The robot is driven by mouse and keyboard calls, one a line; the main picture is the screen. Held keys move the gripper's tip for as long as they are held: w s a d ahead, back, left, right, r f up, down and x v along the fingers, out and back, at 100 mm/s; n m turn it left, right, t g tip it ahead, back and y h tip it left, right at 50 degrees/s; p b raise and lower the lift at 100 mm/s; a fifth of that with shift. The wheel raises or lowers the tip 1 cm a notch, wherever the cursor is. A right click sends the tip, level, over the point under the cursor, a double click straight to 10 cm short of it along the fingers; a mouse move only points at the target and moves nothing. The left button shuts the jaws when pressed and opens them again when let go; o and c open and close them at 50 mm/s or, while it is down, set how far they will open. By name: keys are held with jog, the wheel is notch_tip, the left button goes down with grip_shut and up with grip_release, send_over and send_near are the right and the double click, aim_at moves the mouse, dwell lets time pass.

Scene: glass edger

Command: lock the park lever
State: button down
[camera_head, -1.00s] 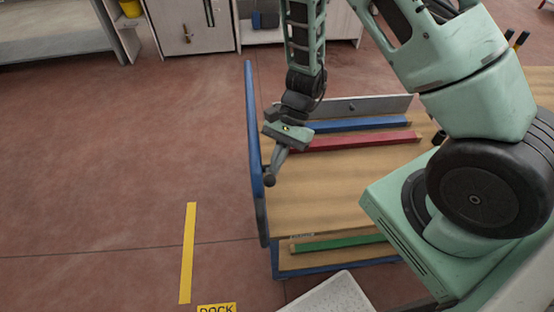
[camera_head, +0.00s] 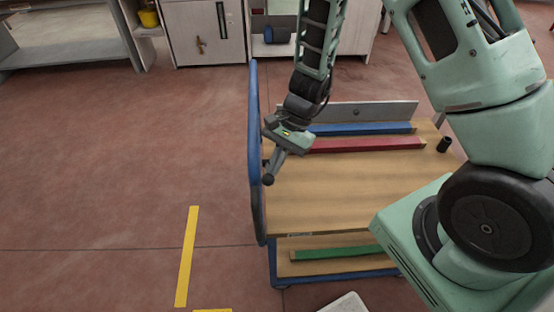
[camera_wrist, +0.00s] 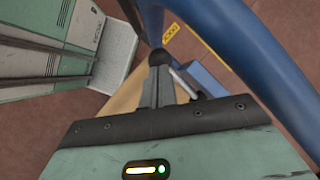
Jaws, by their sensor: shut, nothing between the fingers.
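The park lever shows in the wrist view as a thin pale rod (camera_wrist: 183,82) beside the blue frame, with a dark round knob (camera_wrist: 160,57) near its end. The knob (camera_head: 268,180) also shows in the head view, near the blue handle of the wooden trolley (camera_head: 330,195). My gripper (camera_head: 272,171) is shut and points down at the knob. In the wrist view its fingertips (camera_wrist: 159,68) are at the knob and overlap it; I cannot tell whether they touch. The lever's base is mostly hidden.
The trolley's blue handle (camera_head: 254,150) rises close beside my gripper. Blue (camera_head: 360,129), red (camera_head: 370,145) and green (camera_head: 335,253) bars lie on the trolley's decks. A yellow floor stripe (camera_head: 187,255) lies on open floor to the left. Cabinets (camera_head: 203,35) stand behind.

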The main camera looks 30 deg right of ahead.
jog(key=s+f+b, duration=0.1)
jog(key=f+b, duration=0.1)
jog(key=b, duration=0.1)
jog(key=shift+s+a, duration=0.35)
jog(key=shift+r, duration=0.1)
jog(key=s+r+p+v, duration=0.1)
jog(key=s+p+v, duration=0.1)
jog(key=v, duration=1.2)
jog(key=s+a+r+n+t+h, duration=0.1)
jog(key=s+a+r+n+h, duration=0.1)
jog(key=s+a+n, duration=0.3)
jog(key=s+a+r+n+t+h, duration=0.1)
jog(key=s+a+r+n+h, duration=0.2)
jog(key=s+n, duration=0.9)
jog(key=a+r+n, duration=0.1)
jog(key=a+n, duration=0.1)
jog(key=a, duration=0.1)
jog(key=shift+a+r, duration=0.35)
jog(key=shift+r, duration=0.05)
jog(key=shift+d, duration=0.1)
